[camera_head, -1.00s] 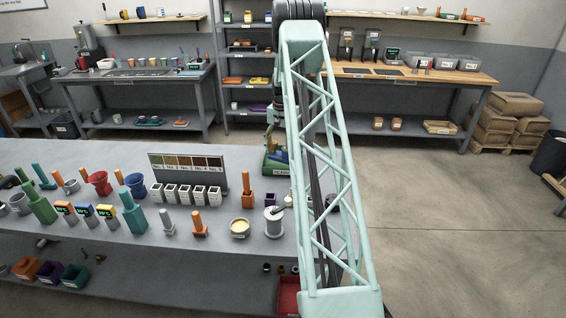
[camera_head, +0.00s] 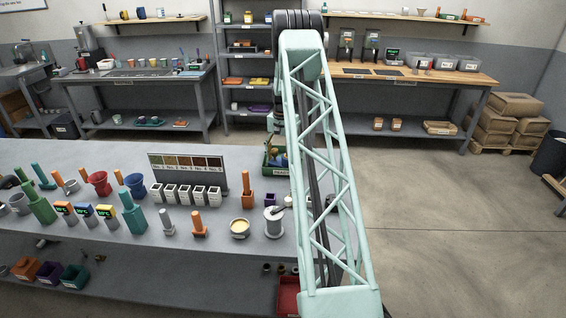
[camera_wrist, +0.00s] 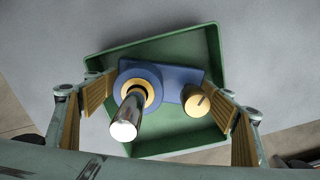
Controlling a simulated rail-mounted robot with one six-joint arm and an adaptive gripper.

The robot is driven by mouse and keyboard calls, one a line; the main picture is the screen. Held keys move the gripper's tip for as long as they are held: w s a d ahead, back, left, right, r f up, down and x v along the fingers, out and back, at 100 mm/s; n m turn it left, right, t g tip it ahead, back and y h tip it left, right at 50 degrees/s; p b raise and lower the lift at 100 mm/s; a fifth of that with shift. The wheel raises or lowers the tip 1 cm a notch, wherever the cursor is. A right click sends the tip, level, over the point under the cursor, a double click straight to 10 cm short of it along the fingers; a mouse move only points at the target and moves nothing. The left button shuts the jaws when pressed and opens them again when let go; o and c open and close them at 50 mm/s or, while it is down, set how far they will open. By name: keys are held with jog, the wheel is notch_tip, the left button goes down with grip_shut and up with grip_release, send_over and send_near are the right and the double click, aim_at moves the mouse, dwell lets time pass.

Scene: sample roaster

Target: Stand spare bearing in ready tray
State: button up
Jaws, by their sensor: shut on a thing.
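A green tray (camera_wrist: 150,47) with raised walls lies under my gripper in the wrist view. It also shows in the head view (camera_head: 269,167) near the bench's back right, partly behind my arm. The bearing (camera_wrist: 179,80) is a blue body with a brass-coloured ring, inside the tray's outline. A shiny metal cylinder (camera_wrist: 128,122) rises from the ring toward the camera. A slotted brass-coloured disc (camera_wrist: 197,104) sits at its right end. My gripper (camera_wrist: 164,98) is shut on the bearing, yellow-padded fingers at either side. Whether the bearing's underside touches the tray floor is hidden.
A red bin (camera_head: 288,296) is below. Open floor (camera_head: 440,220) lies to the right.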

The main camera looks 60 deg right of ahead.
jog(key=shift+f, duration=0.25)
dwell(0.3)
jog(key=o, duration=0.9)
jog(key=shift+r+p, duration=0.45)
jog(key=shift+r, duration=5.6)
jog(key=shift+r, duration=0.1)
